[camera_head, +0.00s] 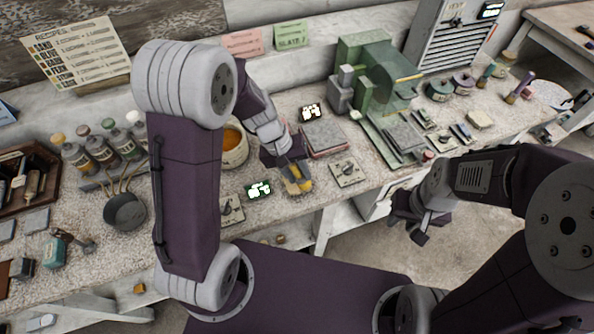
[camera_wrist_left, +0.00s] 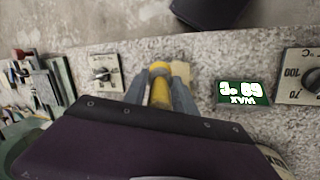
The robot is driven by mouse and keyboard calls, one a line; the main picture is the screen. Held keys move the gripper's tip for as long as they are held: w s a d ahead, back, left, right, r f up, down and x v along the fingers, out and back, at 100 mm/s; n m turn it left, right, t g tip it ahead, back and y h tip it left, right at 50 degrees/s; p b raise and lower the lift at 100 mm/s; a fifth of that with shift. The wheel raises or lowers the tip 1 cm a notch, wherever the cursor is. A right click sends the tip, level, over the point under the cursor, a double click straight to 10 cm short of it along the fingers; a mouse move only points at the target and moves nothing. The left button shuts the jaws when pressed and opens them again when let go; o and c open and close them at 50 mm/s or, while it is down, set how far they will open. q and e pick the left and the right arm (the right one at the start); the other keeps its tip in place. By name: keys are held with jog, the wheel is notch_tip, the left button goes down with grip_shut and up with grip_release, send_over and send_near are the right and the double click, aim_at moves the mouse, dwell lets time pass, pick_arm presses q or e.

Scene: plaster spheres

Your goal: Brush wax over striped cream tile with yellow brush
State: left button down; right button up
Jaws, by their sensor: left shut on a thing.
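My left gripper (camera_head: 297,180) is shut on the yellow brush (camera_wrist_left: 160,88) and holds it low over the front part of the bench. In the left wrist view the brush stands between the two grey fingers. A small pale cream piece (camera_wrist_left: 181,72), perhaps the striped cream tile, lies right beside the brush; stripes cannot be made out, nor whether the brush touches it. A pale pot of orange wax (camera_head: 233,143) stands left of the gripper, partly behind my arm. My right gripper (camera_head: 416,228) hangs off the bench front; its opening is unclear.
A green display reading WAX (camera_wrist_left: 242,93) sits near the brush, with dial plates (camera_head: 347,171) on either side. Bottles (camera_head: 80,158) and a dark pan (camera_head: 124,211) are at left.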

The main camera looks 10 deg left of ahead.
pick_arm(q)
jog(key=shift+s+d, duration=0.35)
jog(key=shift+s, duration=0.1)
jog(key=shift+f, duration=0.1)
